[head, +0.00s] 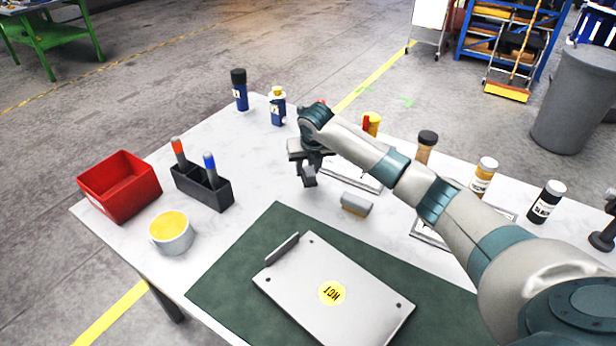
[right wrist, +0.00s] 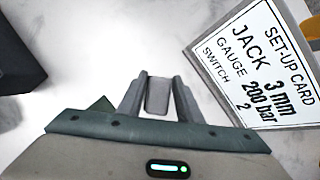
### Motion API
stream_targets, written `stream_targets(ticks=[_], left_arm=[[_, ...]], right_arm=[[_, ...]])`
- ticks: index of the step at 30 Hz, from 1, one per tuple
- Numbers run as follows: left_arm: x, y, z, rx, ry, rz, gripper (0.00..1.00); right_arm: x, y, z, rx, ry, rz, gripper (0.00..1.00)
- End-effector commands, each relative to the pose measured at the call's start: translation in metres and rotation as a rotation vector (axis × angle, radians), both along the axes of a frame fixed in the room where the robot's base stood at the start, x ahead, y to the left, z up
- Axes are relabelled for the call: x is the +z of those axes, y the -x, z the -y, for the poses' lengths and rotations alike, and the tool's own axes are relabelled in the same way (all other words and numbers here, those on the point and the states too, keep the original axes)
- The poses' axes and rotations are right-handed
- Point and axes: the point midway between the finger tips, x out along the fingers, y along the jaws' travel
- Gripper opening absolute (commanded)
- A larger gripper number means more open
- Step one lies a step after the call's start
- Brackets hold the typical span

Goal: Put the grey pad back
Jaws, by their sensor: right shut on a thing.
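My right gripper (head: 307,180) is above the white table, left of the set-up card. In the right wrist view its two fingers (right wrist: 157,98) are shut on a small grey pad (right wrist: 157,95), which sits between the tips. In the head view the pad is hard to tell apart from the dark fingers. I cannot tell whether it touches the table. My left gripper is in neither view.
A grey-and-tan block (head: 356,204) lies on the table (head: 258,180) right of the gripper. A metal plate (head: 335,300) lies on a green mat (head: 225,285). A black marker holder (head: 203,188), red bin (head: 120,187) and yellow-topped tub (head: 171,233) stand left. Bottles line the back. A set-up card (right wrist: 265,70) lies near.

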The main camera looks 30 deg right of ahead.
Motion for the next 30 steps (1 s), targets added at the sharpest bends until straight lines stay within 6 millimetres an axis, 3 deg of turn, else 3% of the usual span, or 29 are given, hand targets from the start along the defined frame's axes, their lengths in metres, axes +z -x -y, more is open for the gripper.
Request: stream_targets(ticks=[7,18,29,30], left_arm=[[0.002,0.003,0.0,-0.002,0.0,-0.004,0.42],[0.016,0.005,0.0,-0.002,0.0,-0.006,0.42],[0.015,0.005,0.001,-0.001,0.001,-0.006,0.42],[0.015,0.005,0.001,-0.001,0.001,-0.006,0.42]], right_arm=[[-0.003,0.0,0.0,0.0,-0.001,-0.001,0.11],[-0.038,0.001,0.0,0.0,0.0,0.0,0.11],[-0.042,0.0,0.0,0.001,0.001,0.001,0.11],[-0.041,0.0,0.0,0.001,0.0,0.001,0.39]])
